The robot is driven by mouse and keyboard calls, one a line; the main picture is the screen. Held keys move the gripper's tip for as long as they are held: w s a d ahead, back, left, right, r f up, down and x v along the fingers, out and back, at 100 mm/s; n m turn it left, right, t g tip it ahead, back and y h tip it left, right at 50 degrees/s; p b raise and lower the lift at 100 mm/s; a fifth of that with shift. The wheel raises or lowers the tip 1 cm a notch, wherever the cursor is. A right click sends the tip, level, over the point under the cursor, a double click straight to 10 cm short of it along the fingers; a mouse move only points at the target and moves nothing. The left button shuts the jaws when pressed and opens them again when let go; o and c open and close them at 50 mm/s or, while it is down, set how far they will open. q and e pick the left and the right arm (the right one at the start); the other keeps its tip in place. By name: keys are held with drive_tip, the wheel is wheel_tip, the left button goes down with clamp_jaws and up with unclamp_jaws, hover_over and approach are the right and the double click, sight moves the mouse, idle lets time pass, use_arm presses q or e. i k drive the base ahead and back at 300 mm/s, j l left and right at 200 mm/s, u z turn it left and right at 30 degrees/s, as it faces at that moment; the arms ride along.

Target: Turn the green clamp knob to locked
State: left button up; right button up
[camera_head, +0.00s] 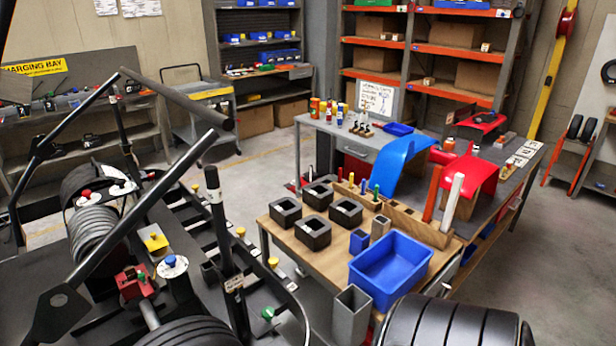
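A small green knob (267,313) sits low on the dark kart frame at bottom centre. It is close to a black upright post (222,240) with a small label. A second, smaller green part (141,276) shows on a red block (133,284) further left, beside a blue knob (172,262). The green knob is too small to tell its turn position, and I see no readable lock marking by it. Neither of my grippers shows in the head view, so nothing is seen touching the knobs.
Yellow knobs (273,262) line the kart frame. Black bars (130,210) cross the left foreground. A wooden table holds black square blocks (313,232) and a blue bin (390,270). A ribbed black tyre-like shape (450,322) fills the bottom right. Floor (270,160) is clear behind.

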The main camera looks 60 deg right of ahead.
sight(268, 313)
drive_tip(key=z, duration=1.45)
